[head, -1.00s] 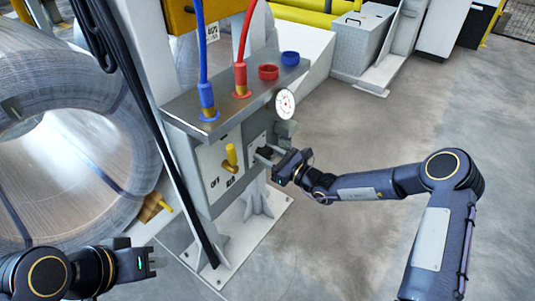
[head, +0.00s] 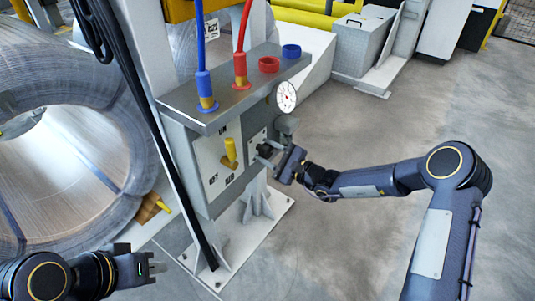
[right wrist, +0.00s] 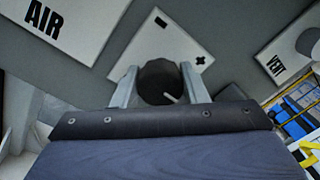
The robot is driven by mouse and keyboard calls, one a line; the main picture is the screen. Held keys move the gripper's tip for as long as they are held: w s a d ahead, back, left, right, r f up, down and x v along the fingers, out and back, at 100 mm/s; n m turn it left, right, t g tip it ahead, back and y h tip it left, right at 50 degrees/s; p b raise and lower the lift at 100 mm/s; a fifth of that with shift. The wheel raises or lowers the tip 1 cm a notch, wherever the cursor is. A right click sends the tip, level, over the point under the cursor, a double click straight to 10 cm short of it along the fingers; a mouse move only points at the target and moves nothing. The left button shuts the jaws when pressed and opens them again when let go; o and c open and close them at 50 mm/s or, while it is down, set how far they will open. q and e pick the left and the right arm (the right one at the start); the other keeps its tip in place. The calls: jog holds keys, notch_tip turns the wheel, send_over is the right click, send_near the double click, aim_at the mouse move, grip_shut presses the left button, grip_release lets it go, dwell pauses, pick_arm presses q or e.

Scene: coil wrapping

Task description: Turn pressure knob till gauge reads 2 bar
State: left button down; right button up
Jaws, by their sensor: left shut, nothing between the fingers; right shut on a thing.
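The black pressure knob (right wrist: 158,82) sits on a white plate marked minus and plus (right wrist: 196,60) on the grey control box. It has a pale pointer mark. My right gripper (right wrist: 160,88) is shut on the knob, one finger on each side; it also shows in the head view (head: 268,152). The round white gauge (head: 287,96) stands on the box's right side; its needle is too small to read. My left gripper (head: 158,268) is shut and empty at the lower left, away from the box.
A yellow lever (head: 230,152) is on the box's front, left of the knob. Blue (head: 206,88) and red (head: 240,70) hoses plug into the top, beside red and blue sockets. A large wire coil (head: 70,150) stands at the left.

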jog(key=shift+f, duration=0.1)
dwell(0.4)
jog(key=o, duration=1)
jog(key=shift+c, duration=0.2)
jog(key=shift+d, duration=0.1)
jog(key=p+v, duration=0.1)
jog(key=v, duration=0.6)
jog(key=shift+s+d+p, duration=0.25)
jog(key=shift+d+p, duration=0.05)
jog(key=shift+p, duration=0.1)
